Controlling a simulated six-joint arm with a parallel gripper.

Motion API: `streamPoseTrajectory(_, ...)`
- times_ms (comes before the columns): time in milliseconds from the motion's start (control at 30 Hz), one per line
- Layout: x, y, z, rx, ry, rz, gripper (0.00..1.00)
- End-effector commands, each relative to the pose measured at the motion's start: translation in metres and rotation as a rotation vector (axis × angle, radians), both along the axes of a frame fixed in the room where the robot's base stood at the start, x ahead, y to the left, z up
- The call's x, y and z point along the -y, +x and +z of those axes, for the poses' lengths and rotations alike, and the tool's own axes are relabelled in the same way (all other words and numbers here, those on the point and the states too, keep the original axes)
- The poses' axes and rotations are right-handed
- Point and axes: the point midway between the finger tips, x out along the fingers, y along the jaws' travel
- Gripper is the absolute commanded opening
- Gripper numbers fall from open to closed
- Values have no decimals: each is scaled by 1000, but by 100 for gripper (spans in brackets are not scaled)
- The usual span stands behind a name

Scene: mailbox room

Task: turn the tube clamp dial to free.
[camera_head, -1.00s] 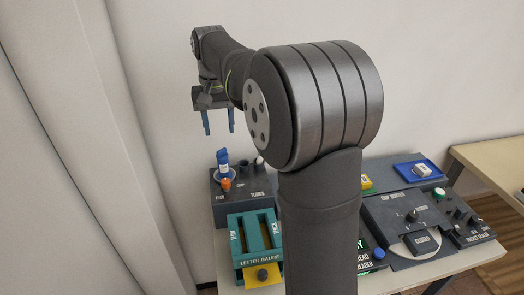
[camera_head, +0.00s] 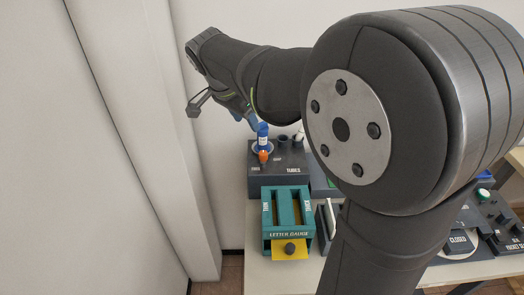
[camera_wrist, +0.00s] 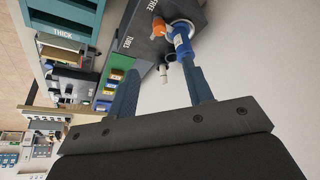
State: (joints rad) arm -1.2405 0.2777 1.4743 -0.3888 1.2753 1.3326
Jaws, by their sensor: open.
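The dark tube box (camera_head: 290,180), marked TUBES, stands at the back left of the table. On it are a blue-and-white tube (camera_head: 263,137) and, just in front, an orange dial part (camera_head: 264,156), both at a pale round plate. In the wrist view the blue tube (camera_wrist: 182,42) and orange part (camera_wrist: 159,27) show at top centre, near the word FREE. The dial's exact setting cannot be read. My gripper (camera_wrist: 162,70) is open and empty. Its blue fingers (camera_head: 246,115) are above and behind the tube in the head view, apart from the dial.
A teal letter gauge (camera_head: 288,213) with a yellow plate (camera_head: 290,251) stands in front of the box. Dark tube sockets stand right of the dial, one with a white tube (camera_wrist: 164,74). A wall is close behind. My arm hides much of the table's right side.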

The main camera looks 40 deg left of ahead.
Motion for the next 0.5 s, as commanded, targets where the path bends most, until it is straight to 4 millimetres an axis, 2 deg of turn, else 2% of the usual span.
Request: streamPoseTrajectory(500,1,42,-100,-3,-6,-1,47)
